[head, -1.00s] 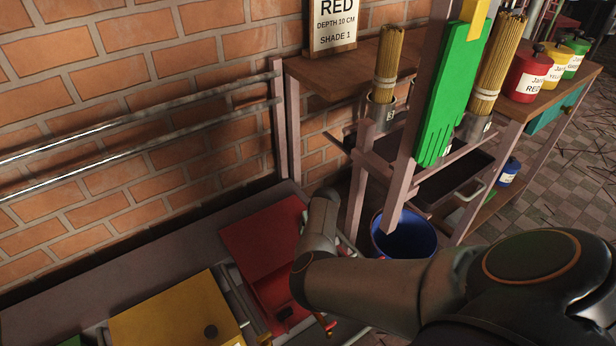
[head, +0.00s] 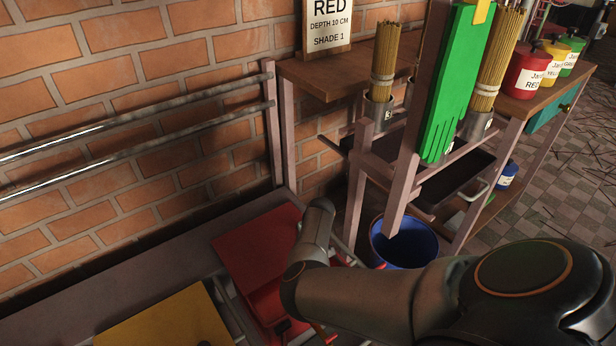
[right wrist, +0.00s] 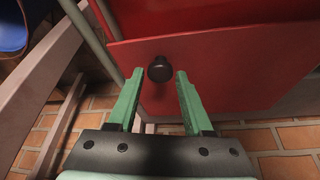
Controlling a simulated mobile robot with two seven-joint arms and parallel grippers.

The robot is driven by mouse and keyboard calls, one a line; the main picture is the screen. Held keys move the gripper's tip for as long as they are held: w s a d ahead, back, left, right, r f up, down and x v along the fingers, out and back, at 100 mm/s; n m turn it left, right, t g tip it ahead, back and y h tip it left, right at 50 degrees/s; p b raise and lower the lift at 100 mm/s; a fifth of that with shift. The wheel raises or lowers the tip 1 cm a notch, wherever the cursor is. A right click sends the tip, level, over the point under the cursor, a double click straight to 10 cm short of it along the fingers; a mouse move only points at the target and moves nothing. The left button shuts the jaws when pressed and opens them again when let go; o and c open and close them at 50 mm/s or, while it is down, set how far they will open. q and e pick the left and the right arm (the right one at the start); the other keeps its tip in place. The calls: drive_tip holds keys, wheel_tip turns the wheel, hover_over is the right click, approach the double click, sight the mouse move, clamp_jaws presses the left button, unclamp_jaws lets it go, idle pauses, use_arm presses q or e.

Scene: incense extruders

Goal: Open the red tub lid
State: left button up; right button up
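The red tub lid (head: 255,240) is a flat red panel at the lower middle of the head view, partly covered by my right arm. In the right wrist view the lid (right wrist: 220,75) fills the upper right, with a round black knob (right wrist: 159,69). My right gripper (right wrist: 155,75) has green fingers, open and spread on either side of the knob, with gaps on both sides. Whether the fingertips reach to the knob's depth is hard to tell. The right gripper is hidden in the head view. My left gripper is not in view.
A yellow lid (head: 170,322) lies left of the red one. A blue bucket (head: 408,247) and a wooden rack (head: 360,190) with incense bundles and a green glove (head: 460,80) stand to the right. A brick wall (head: 120,160) with metal rails runs behind.

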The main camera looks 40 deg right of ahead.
clamp_jaws()
idle(1.0)
